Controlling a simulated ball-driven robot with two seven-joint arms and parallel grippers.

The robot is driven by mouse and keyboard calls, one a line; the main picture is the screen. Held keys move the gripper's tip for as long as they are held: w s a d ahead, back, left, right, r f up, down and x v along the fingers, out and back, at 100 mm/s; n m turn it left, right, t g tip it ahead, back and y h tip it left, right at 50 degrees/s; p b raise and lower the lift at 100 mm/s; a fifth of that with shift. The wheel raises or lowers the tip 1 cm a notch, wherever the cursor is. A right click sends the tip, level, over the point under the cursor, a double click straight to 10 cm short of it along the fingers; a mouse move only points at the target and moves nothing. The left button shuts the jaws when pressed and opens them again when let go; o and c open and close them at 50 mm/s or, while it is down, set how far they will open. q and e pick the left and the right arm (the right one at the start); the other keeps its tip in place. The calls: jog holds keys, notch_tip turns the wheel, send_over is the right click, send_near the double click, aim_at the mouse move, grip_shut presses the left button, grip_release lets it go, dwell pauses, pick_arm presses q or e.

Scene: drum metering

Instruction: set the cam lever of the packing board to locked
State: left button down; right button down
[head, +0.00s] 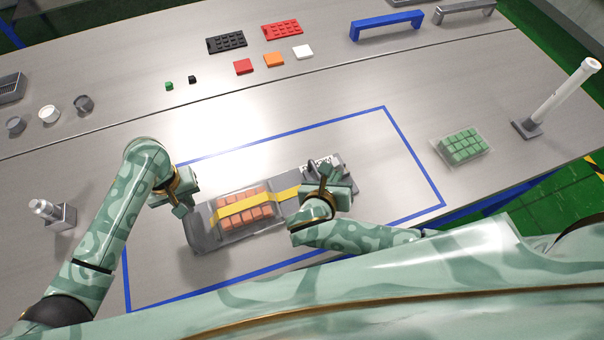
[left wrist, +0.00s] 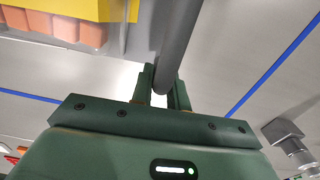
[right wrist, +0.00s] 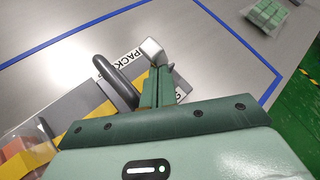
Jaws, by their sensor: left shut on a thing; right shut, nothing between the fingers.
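The packing board (head: 205,216) is grey and lies inside the blue outline. A yellow strap (head: 262,202) crosses its clear pack of orange blocks (head: 249,216). My left gripper (head: 182,210) is shut on the dark bar handle (left wrist: 176,40) at the board's left end. My right gripper (head: 327,172) is shut and empty over the board's right end. In the right wrist view, a pale metal block-ended piece, apparently the cam lever (right wrist: 151,47), stands right beside its fingertips (right wrist: 158,75); I cannot tell whether they touch. Its setting cannot be read.
A second dark handle (right wrist: 115,82) is close to my right fingers. A pack of green blocks (head: 462,146) and a white post (head: 565,95) stand to the right. A metal fixture (head: 58,214) stands at far left. Trays and coloured tiles lie at the back.

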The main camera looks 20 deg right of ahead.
jog(key=shift+d+r, duration=0.2)
jog(key=shift+d, duration=0.1)
jog(key=y, duration=0.1)
jog(key=d+m+y, duration=0.1)
jog(key=d+r+g+y, duration=0.1)
jog(key=shift+w+d+r+m+y, duration=0.1)
jog(key=shift+w+d+m+y, duration=0.15)
jog(key=shift+m+y, duration=0.15)
jog(key=shift+w+d+r+m+g+y, duration=0.1)
jog(key=shift+d+m+g+y, duration=0.3)
jog(key=shift+d+y, duration=0.55)
jog(key=shift+w+d+m+y, duration=0.15)
jog(key=shift+d+m+y, duration=0.45)
jog(key=shift+y, duration=0.75)
jog(key=shift+r, duration=0.7)
